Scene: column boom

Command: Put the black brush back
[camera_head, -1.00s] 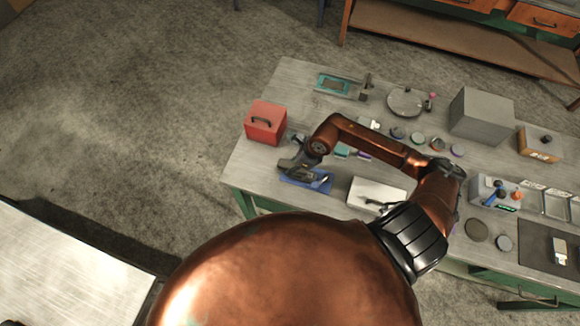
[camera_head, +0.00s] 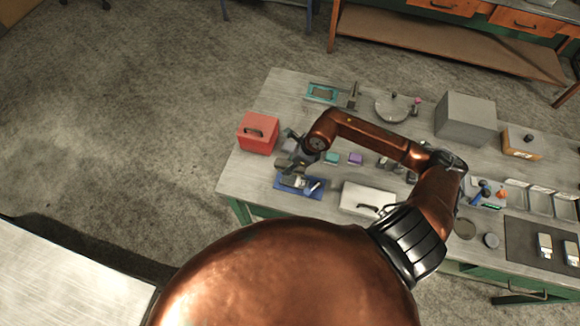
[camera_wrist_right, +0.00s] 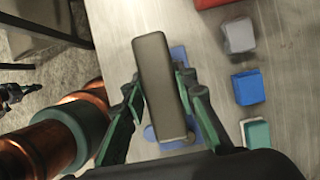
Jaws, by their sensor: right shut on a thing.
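My right gripper (camera_head: 296,157) is above the near left part of the workbench. In the right wrist view its two fingers stand on either side of a long dark grey bar, the black brush (camera_wrist_right: 158,75), and are shut on it. A blue mat (camera_head: 318,194) lies on the bench just below the gripper in the head view. A dark piece and a pale, blue-ended piece show on the mat. In the wrist view the brush hides much of the blue mat (camera_wrist_right: 179,54).
A red box (camera_head: 258,133) stands left of the gripper. Blue (camera_wrist_right: 248,87), teal (camera_wrist_right: 257,134) and grey (camera_wrist_right: 239,36) blocks lie beside it in the wrist view. A white case (camera_head: 358,197) lies right of the mat. A grey box (camera_head: 465,118) stands farther right.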

